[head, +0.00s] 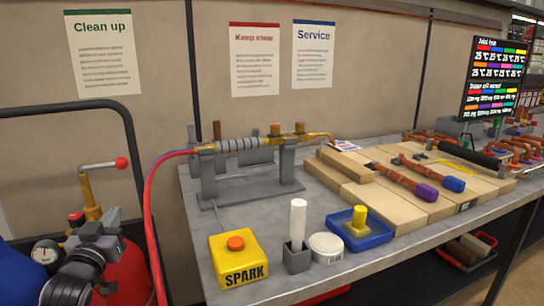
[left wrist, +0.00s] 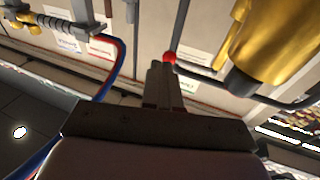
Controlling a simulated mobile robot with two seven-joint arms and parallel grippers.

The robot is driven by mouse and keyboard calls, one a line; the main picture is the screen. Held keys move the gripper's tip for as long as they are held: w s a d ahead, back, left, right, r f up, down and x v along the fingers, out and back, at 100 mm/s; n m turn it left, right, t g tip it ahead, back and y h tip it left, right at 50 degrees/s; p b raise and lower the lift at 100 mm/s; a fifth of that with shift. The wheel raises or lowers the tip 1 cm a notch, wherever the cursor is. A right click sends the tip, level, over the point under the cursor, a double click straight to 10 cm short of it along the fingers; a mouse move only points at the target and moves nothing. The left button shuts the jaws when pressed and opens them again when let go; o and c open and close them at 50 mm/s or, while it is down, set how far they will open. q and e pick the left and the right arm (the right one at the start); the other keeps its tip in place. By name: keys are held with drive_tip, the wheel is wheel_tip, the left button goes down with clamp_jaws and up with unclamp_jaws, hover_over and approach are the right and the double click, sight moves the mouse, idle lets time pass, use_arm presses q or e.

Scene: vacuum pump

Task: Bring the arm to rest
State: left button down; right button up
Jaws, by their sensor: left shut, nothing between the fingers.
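My left gripper (head: 112,220) is at the lower left of the head view, in front of the red tank (head: 128,262) and close to its brass valve (head: 92,208). In the left wrist view its two fingers (left wrist: 158,72) are together with nothing between them. The red ball (head: 122,163) on the valve's lever stands above the gripper in the head view. In the left wrist view the red ball (left wrist: 170,57) appears just past the fingertips; I cannot tell the exact gap. My right gripper is in neither view.
The grey workbench (head: 400,242) stands to the right, with a yellow SPARK box (head: 238,262), a blue tray (head: 372,240) and wooden blocks (head: 398,206). A dark tube frame (head: 132,135) and the red and blue hoses (head: 150,220) are near my left arm.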

use_arm(q)
drive_tip(key=s+d+f+m+g+h+p, duration=0.1)
drive_tip(key=s+d+f+g, duration=0.2)
drive_tip(key=f, duration=0.4)
drive_tip(key=s+d+f+m+h, duration=0.1)
drive_tip(key=s+d+f, duration=0.3)
drive_tip(key=s+f, duration=0.15)
drive_tip(key=s+d+f+m+g+h+p, duration=0.1)
drive_tip(key=s+d+f+g+h, duration=0.2)
drive_tip(key=f, duration=0.4)
drive_tip(key=s+d+f+g, duration=0.1)
drive_tip(key=s+d+f, duration=0.2)
drive_tip(key=s, duration=0.2)
drive_tip(key=s+d+f+g, duration=0.1)
drive_tip(key=s+d+f, duration=0.1)
drive_tip(key=s, duration=0.4)
drive_tip(key=s+d+f+m+p, duration=0.1)
drive_tip(key=s+d+f, duration=0.2)
drive_tip(key=s, duration=0.3)
drive_tip(key=shift+s+d+f+g+h, duration=0.2)
drive_tip(key=shift+d+f+g+h, duration=0.15)
drive_tip(key=shift+f, duration=0.2)
